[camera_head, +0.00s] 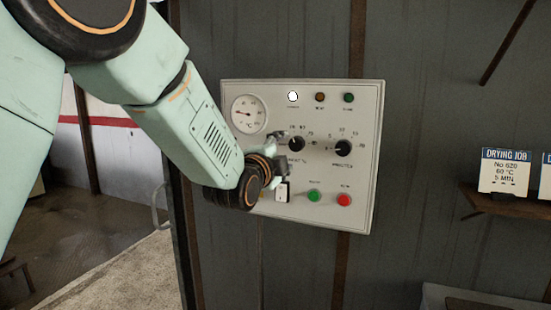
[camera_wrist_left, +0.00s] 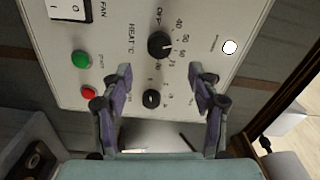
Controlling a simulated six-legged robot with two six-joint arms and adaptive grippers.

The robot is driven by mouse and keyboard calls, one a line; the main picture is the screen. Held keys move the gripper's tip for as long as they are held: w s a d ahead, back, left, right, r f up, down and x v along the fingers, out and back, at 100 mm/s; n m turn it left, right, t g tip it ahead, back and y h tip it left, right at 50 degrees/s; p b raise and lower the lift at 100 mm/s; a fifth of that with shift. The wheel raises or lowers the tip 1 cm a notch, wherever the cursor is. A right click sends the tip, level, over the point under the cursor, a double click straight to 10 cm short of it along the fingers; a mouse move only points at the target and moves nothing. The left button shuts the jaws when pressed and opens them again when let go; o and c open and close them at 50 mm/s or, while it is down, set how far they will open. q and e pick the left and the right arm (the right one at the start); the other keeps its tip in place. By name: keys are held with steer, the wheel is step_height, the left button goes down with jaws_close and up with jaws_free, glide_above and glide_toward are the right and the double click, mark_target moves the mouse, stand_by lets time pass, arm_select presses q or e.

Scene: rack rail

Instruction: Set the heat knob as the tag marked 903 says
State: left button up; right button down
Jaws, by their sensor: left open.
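The heat knob (camera_head: 297,143) is a black dial on the pale control panel (camera_head: 370,100). It also shows in the left wrist view (camera_wrist_left: 160,44), with numbers around it; its exact setting is too small to tell for sure. My left gripper (camera_head: 283,150) is in front of the panel, just left of the heat knob. In the left wrist view the gripper (camera_wrist_left: 160,72) has its two fingers apart and nothing between them, with the knob beyond the tips. A tag (camera_head: 504,172) on the right reads No 620, 60 °C, 5 MIN. No tag marked 903 is readable.
The minutes knob (camera_head: 343,148) is right of the heat knob. A fan switch (camera_head: 282,191), green button (camera_head: 313,196) and red button (camera_head: 344,200) are below. A round gauge (camera_head: 249,114) is at upper left. A second tag (camera_head: 546,177) is cut off at the right edge.

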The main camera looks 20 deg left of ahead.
arm_select(q)
steer(key=shift+s+a, duration=0.1)
steer(key=shift+s, duration=2.05)
steer(key=shift+w, duration=0.1)
steer(key=s+f+n+g+b, duration=0.25)
steer(key=s+f+n, duration=0.25)
steer(key=f, duration=0.7)
steer(key=s+f+n+g+b, duration=0.1)
steer(key=s+f+n+g, duration=0.25)
steer(key=f, duration=0.85)
steer(key=s+f+n+g+b, duration=0.25)
steer(key=s+f+n, duration=0.35)
steer(key=f, duration=0.6)
steer(key=s+f+n+g+b, duration=0.2)
steer(key=s+f+g+b, duration=0.6)
steer(key=s+f, duration=2)
steer(key=s+g, duration=0.1)
steer(key=s, duration=0.1)
steer(key=shift+s+a+f+y+b, duration=0.25)
steer(key=shift+s+y+b, duration=0.05)
steer(key=shift+b, duration=0.05)
